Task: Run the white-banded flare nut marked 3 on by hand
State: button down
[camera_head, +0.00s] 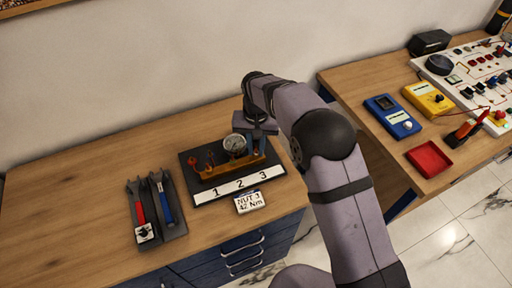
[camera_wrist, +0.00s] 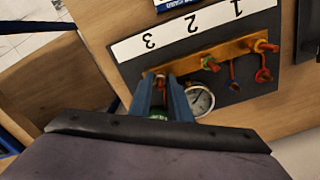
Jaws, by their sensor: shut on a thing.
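The gauge rig is a black board (camera_head: 192,175) with a brass manifold (camera_head: 222,170) and a white strip (camera_head: 225,190) marked 1, 2, 3. My gripper (camera_wrist: 160,82) is at the manifold's end by the 3, its jaws shut on the fitting there, taken to be nut 3. The fingers mostly hide it, and I cannot make out a white band or how it sits on its thread. In the head view my wrist hides most of that spot.
A round dial gauge (camera_head: 235,144) stands close beside my gripper. A card (camera_head: 250,201) reads NUT 3, 42 Nm. Red- and blue-handled wrenches lie in a dark holder (camera_head: 176,231) at left. Meters and a panel occupy the right bench. The far left bench is clear.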

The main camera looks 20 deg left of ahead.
jog(key=shift+w+r, duration=0.1)
jog(key=c, duration=1.6)
grip_release()
jog(key=shift+c, duration=0.2)
jog(key=shift+r+b, duration=1.2)
jog(key=shift+r, duration=2.45)
